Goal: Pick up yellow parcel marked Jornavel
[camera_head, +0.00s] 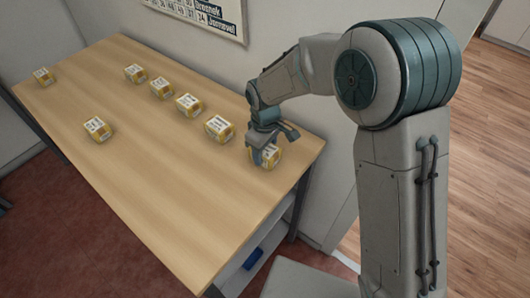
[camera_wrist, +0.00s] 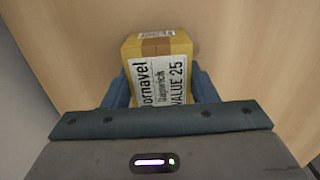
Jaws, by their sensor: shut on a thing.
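A yellow parcel (camera_wrist: 158,68) with a white label lies between my fingers in the wrist view. Its label reads "ornavel", with the first letter cut off, then a second line and "VALUE 25". A brown tape strip crosses its top. My gripper (camera_head: 264,150) is shut on this parcel at the right end of the counter in the head view, where the parcel (camera_head: 271,156) is partly hidden by the gripper. My gripper (camera_wrist: 160,92) has a blue finger on each side of it. I cannot tell whether the parcel touches the counter.
Several similar yellow parcels stand on the wooden counter (camera_head: 150,190). The nearest parcel (camera_head: 219,128) is left of my gripper, and another (camera_head: 97,129) stands apart at the left. A wall with a poster (camera_head: 210,15) runs behind. The counter's front middle is clear.

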